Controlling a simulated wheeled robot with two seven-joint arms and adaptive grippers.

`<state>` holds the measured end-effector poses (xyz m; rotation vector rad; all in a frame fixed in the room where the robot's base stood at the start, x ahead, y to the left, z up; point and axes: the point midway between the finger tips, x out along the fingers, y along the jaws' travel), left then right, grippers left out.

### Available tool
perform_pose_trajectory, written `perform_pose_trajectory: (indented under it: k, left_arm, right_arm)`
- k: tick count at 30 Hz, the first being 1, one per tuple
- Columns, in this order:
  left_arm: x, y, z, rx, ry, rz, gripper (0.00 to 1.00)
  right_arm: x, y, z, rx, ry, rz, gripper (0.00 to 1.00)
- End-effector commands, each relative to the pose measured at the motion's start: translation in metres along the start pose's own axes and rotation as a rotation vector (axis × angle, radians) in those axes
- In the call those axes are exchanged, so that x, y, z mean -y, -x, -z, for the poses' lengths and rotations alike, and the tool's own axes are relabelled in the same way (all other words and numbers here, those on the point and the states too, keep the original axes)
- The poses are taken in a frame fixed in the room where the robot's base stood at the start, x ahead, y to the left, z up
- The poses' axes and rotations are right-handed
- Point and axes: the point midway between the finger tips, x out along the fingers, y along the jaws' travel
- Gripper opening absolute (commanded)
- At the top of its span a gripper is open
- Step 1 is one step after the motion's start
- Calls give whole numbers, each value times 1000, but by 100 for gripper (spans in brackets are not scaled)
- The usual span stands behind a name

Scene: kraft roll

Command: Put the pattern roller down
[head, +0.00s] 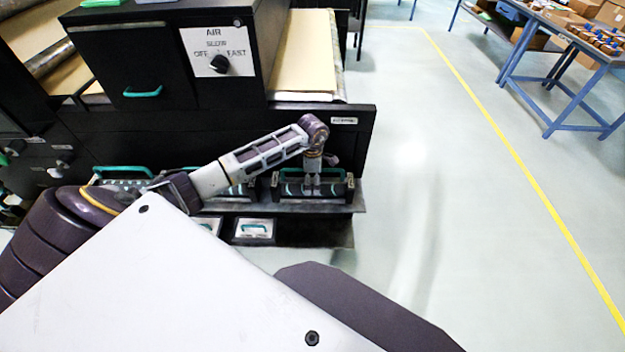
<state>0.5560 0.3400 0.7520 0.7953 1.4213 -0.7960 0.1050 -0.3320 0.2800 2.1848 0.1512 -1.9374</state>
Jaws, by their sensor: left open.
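My left arm reaches across to the low front shelf (345,207) of the black machine. My left gripper (312,187) points down there, small and partly merged with what is behind it. It is open, at a dark unit with a teal handle (290,189), which looks like the pattern roller in its holder. The unit sits level on the shelf at its right end. The gripper's fingers are around or just in front of the handle; I cannot tell whether they touch it. My right gripper is out of view.
Similar units with teal handles stand further left on the shelf, partly behind my arm. Above is a control panel (219,51) with a black knob and brown paper (303,50). The floor (440,190) to the right is clear, up to a blue-legged table (545,85).

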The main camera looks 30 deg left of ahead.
Motion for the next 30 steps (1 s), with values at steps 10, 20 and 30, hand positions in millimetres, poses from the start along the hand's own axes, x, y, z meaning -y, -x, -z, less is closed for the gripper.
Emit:
perform_pose_trajectory:
  k: [10, 20, 30]
  left_arm:
    - [-2, 43, 0, 0, 0, -4, 100]
    - [-1, 92, 0, 1, -1, -3, 100]
    - [0, 118, 0, 0, 0, -1, 100]
  right_arm:
    - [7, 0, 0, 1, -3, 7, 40]
    - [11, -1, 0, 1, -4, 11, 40]
    - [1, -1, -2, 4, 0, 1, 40]
